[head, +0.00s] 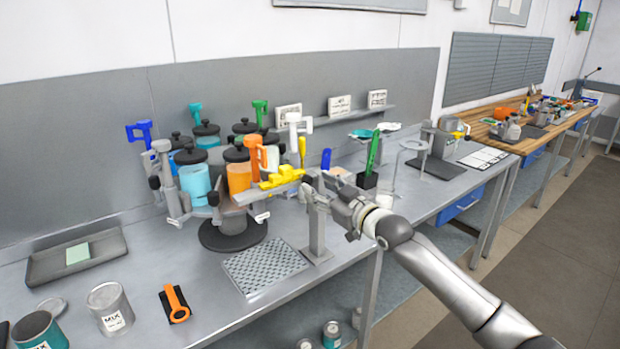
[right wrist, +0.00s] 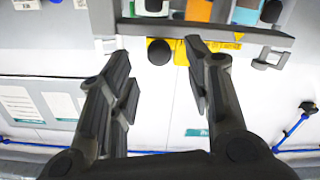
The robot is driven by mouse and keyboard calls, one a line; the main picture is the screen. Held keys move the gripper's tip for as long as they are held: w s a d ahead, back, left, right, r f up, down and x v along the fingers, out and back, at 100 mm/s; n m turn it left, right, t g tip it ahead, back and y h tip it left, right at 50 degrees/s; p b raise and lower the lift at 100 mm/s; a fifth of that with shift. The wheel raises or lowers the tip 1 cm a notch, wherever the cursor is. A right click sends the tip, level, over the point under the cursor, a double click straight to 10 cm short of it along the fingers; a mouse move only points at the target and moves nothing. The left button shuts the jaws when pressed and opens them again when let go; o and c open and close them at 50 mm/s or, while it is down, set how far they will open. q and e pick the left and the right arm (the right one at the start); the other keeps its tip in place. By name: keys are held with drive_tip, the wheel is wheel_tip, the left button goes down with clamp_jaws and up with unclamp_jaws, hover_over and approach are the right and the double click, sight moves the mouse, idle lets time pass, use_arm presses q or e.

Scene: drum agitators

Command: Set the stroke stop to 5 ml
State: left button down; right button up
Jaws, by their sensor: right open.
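The dispenser carousel (head: 231,233) stands on the bench, with several colored canisters around it. A yellow stepped part (head: 283,176) sits at its front right, by a grey bar; it partly shows in the right wrist view (right wrist: 181,57). I cannot tell which piece is the stroke stop, and no 5 ml mark is readable. My right gripper (right wrist: 158,48) is open. In the right wrist view, a round black knob (right wrist: 159,52) appears between its fingertips, and I cannot tell whether they touch it. In the head view the right gripper (head: 322,186) is beside the yellow part's right end. My left gripper is not in view.
A perforated grey drip tray (head: 264,267) lies before the carousel. The front bench strip is partly clear.

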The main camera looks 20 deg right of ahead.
sight(310, 181)
drive_tip(key=shift+p+x, duration=0.45)
drive_tip(key=shift+x, duration=1.7)
clamp_jaws()
